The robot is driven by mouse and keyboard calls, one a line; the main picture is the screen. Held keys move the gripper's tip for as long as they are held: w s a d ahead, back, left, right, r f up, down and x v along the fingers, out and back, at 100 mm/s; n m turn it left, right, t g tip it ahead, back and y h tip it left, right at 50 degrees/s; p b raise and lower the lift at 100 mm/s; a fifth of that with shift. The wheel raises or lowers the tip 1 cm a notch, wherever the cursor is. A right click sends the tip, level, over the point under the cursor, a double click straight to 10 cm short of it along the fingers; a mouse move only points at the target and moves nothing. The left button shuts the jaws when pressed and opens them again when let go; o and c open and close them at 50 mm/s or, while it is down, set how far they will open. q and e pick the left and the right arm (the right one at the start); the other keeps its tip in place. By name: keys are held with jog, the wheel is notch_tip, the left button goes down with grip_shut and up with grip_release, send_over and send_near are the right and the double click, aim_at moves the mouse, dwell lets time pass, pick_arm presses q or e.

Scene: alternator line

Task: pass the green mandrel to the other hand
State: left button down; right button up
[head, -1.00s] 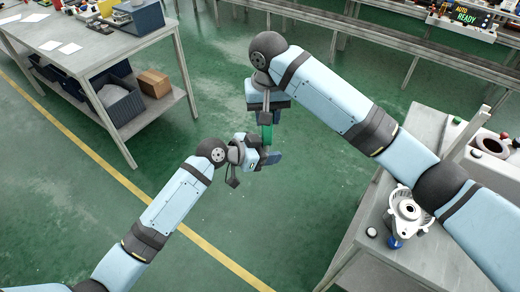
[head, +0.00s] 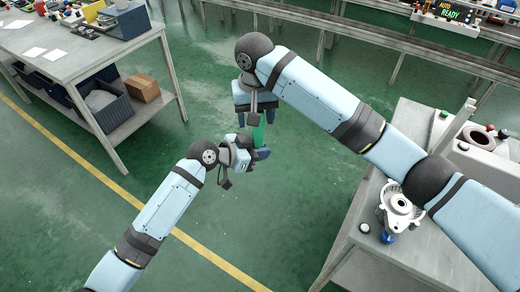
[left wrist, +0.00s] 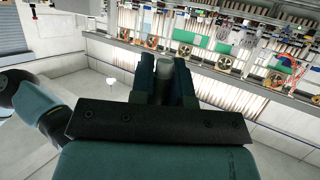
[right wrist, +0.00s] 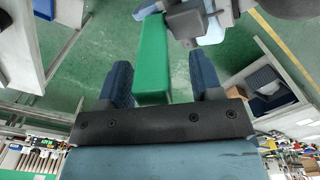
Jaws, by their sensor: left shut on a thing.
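The green mandrel (head: 258,134) stands roughly upright in the air between my two grippers in the head view. My left gripper (head: 253,156) is shut on its lower part. In the left wrist view a grey rounded piece (left wrist: 165,68) shows between the left fingers; I cannot tell whether it is the mandrel's end. My right gripper (head: 256,114) is above, pointing down, with its fingers spread on either side of the mandrel's upper part. In the right wrist view the mandrel (right wrist: 152,62) lies between the open right fingers (right wrist: 162,84), with a gap at least on its right side.
A grey workbench (head: 122,55) with bins and a cardboard box (head: 143,88) on its lower shelf stands at left. A grey table (head: 350,236) at right holds a metal alternator housing (head: 399,208). A conveyor runs along the back. Open green floor lies beneath my grippers.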

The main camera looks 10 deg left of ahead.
notch_tip(320, 180, up, 12)
jog(key=shift+f, duration=0.2)
jog(key=s+a+f+y, duration=0.3)
jog(key=s+f+y, duration=0.1)
jog(key=s+f, duration=0.25)
jog(key=s+d+f+m+t+y, duration=0.2)
jog(key=d+f+t, duration=0.1)
jog(key=d+f, duration=0.55)
jog(key=s+d+f+m+t+y, duration=0.1)
jog(key=s+d+f+m+t, duration=0.3)
jog(key=f, duration=0.8)
jog(key=s+d+f+n+t+h, duration=0.3)
jog(key=s+d+f+n+t, duration=0.1)
jog(key=s+d+f, duration=0.9)
jog(key=d+n, duration=0.1)
jog(key=d, duration=0.2)
jog(key=shift+s+d+f+n+h, duration=0.15)
jog(key=shift+s+d+n+h, duration=0.2)
jog(key=shift+n+h, duration=0.05)
